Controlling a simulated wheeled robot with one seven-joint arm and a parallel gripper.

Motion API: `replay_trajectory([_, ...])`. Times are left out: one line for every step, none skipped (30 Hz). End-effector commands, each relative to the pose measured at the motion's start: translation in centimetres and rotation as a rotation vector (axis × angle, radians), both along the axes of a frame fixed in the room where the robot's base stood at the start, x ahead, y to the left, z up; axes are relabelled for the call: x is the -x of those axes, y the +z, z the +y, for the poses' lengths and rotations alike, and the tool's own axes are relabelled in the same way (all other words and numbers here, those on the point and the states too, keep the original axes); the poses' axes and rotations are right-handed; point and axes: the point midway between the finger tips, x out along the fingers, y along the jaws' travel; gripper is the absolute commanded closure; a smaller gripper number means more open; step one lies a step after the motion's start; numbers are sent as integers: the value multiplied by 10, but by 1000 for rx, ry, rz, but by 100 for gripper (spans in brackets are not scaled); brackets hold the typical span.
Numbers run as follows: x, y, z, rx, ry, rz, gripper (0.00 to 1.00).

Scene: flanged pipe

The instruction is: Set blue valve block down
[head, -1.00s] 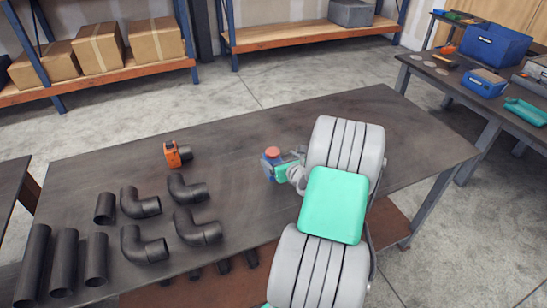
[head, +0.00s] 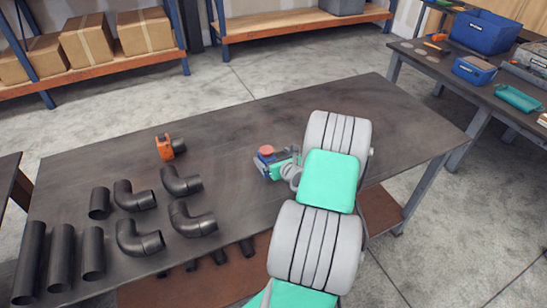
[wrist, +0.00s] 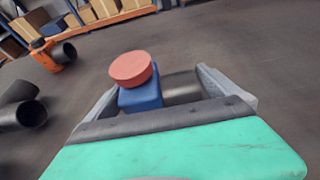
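The blue valve block (head: 262,169) has a round red cap on top and a dark metal pipe stub. It is over the middle of the dark workbench (head: 330,105), at or just above its surface; I cannot tell if it touches. In the wrist view, the valve block (wrist: 141,98) stands upright between the fingers of my gripper (wrist: 160,85). One finger is against its blue side and the other is by the stub end. My gripper (head: 276,168) also shows in the head view beside the block. The lower part of the block is hidden behind the gripper body.
An orange valve block (head: 165,147) stands to the left on the bench. Several black elbows (head: 182,184) and straight pipes (head: 61,257) lie at the bench's left end. The bench is clear behind the blue block. A second table (head: 420,58) with bins stands at right.

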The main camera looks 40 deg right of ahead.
Motion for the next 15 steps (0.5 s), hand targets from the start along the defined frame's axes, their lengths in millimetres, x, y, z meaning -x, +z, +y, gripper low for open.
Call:
replay_trajectory([0,0,0,0,0,0,0])
replay_trajectory([0,1,0,0,0,0,0])
replay_trajectory([0,3,0,0,0,0,0])
replay_trajectory([1,5,0,0,-1,0,0])
replay_trajectory([4,4,1,-1,-1,1,0])
replay_trajectory([9,6,1,1,-3,0,0])
replay_trajectory([14,8,2,0,-4,1,0])
replay_trajectory([20,10,4,1,-4,0,0])
replay_trajectory([29,14,7,0,-4,0,0])
replay_trajectory([36,17,8,0,-6,0,0])
replay_trajectory([43,20,10,1,-6,-1,0])
replay_trajectory([53,24,13,0,-6,0,0])
replay_trajectory([60,27,15,1,-7,-1,0])
replay_trajectory([67,30,17,1,-7,0,0])
replay_trajectory([76,34,20,0,-7,0,0])
